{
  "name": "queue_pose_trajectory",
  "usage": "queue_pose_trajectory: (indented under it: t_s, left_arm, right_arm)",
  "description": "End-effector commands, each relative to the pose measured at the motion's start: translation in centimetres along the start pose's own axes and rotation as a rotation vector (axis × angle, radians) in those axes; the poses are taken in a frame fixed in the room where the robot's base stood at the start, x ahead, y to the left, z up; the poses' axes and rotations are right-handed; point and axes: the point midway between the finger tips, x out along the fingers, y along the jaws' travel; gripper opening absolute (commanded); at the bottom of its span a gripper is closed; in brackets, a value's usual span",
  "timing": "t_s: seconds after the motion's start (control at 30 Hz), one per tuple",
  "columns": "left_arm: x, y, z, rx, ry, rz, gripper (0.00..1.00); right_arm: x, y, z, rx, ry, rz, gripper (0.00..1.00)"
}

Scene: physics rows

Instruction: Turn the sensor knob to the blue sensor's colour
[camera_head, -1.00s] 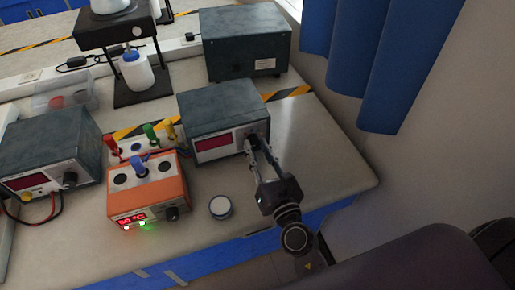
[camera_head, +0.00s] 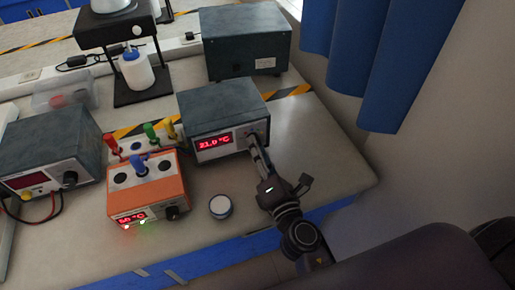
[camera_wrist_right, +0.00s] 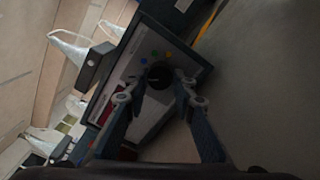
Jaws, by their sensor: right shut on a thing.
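The dark sensor knob (camera_wrist_right: 159,73) sits on the front of the grey meter (camera_head: 222,108). Small blue, green and orange marks show beside it in the right wrist view. Which mark the knob points to cannot be told. The meter's red display (camera_head: 214,142) is lit and reads about 21.0 °C. My right gripper (camera_head: 254,141) is shut on the knob, with one finger on each side, and hides most of it in the head view. The blue sensor (camera_head: 138,165) stands in the orange block heater (camera_head: 148,192). Red, green and yellow sensors stand behind it.
A round white-topped tin (camera_head: 220,207) lies in front of the meter. Another grey instrument (camera_head: 40,150) with red and black leads stands at the left. A larger grey box (camera_head: 246,42) stands behind. The bench right of the meter (camera_head: 320,150) is clear.

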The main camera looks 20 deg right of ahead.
Motion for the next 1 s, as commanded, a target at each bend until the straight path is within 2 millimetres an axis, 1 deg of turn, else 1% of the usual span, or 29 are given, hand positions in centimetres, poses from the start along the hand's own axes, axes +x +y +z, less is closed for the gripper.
queue_pose_trajectory:
  t_s: [0.2, 0.5, 0.73, 1.0]
  left_arm:
    - [0.31, 0.01, -0.03, 0.000, 0.001, 0.000, 0.30]
    - [0.42, 0.01, -0.06, -0.001, 0.002, 0.000, 0.30]
    - [0.43, 0.02, -0.08, -0.001, 0.002, 0.000, 0.30]
    - [0.43, 0.02, -0.09, -0.001, 0.002, 0.000, 0.30]
  right_arm:
    - [0.00, -0.07, 0.09, 0.200, -0.003, -0.001, 0.00]
    - [-0.01, -0.05, 0.14, 0.422, -0.003, -0.001, 0.00]
    - [-0.01, -0.08, 0.16, 0.523, -0.004, -0.001, 0.00]
    - [-0.01, -0.09, 0.16, 0.568, -0.004, -0.001, 0.00]
